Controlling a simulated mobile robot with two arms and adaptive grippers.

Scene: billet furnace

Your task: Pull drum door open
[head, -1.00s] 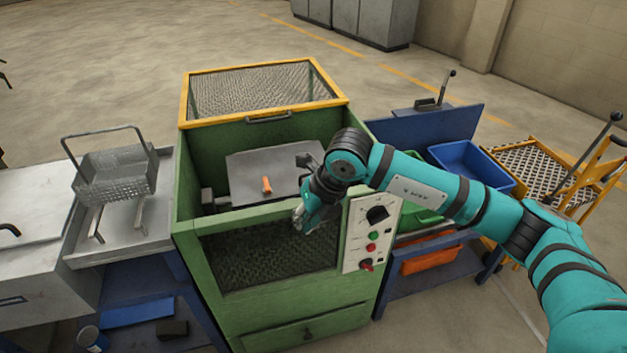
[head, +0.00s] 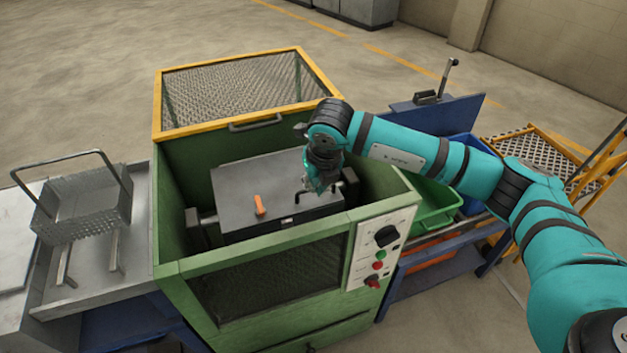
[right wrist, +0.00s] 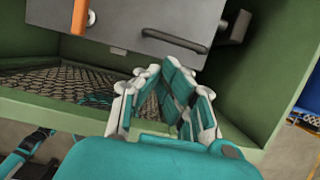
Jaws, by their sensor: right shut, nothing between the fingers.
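The drum (head: 270,185) sits inside the green machine (head: 170,245) as a dark grey box with a flat top panel. An orange handle (head: 259,205) lies on that panel and also shows in the right wrist view (right wrist: 80,15). A thin metal bar handle (right wrist: 172,40) is on the drum panel in the right wrist view. My right gripper (head: 318,183) is over the right part of the drum, inside the machine's opening. In the right wrist view its fingers (right wrist: 172,105) are shut and empty, apart from the bar handle. My left gripper is out of view.
The machine's yellow mesh lid (head: 240,90) stands raised behind the drum. Green walls and a front rim (head: 260,250) surround the opening. A control panel (head: 380,250) is at front right, a wire basket (head: 85,210) at left, a green bin (head: 435,210) at right.

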